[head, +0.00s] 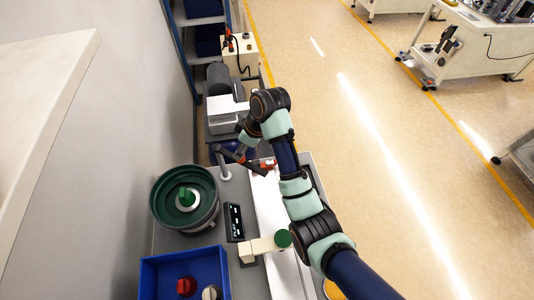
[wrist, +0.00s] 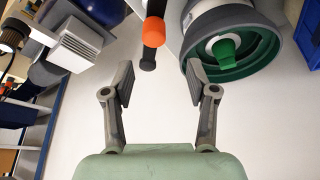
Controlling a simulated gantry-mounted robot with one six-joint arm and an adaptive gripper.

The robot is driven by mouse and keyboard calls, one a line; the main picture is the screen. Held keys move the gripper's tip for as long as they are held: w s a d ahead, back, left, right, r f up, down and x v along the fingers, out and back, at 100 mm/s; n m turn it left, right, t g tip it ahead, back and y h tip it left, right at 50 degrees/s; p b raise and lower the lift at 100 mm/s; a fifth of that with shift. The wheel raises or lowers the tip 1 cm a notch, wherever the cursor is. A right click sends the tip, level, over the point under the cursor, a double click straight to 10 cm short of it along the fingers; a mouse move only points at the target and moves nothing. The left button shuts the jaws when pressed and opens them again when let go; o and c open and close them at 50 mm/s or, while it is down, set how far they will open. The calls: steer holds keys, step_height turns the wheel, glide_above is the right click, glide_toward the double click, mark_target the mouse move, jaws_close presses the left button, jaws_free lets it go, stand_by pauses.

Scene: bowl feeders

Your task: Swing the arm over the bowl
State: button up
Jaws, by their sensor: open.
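The round bowl (head: 163,213) of the feeder is dark green inside with a grey outer wall and a green knob in its centre. It stands left of the arm in the head view. In the wrist view the bowl (wrist: 285,52) is at the upper right, cut by the top edge, beyond the right finger. My gripper (head: 243,161) is above and to the right of the bowl in the head picture, apart from it. In the wrist view my gripper (wrist: 160,82) has its fingers spread wide with nothing between them.
A blue bin (head: 150,271) with red and grey knobs lies below the bowl. A black panel (head: 234,222) and a white, green-capped device (head: 262,246) stand right of it. A grey wall (head: 142,135) runs along the left.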

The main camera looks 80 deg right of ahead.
steer(key=shift+s+d+f, duration=0.3)
steer(key=shift+d+f, duration=0.1)
steer(key=x, duration=0.7)
steer(key=shift+f+b, duration=0.1)
steer(key=shift+b, duration=0.25)
steer(key=shift+c, duration=0.4)
jaws_close()
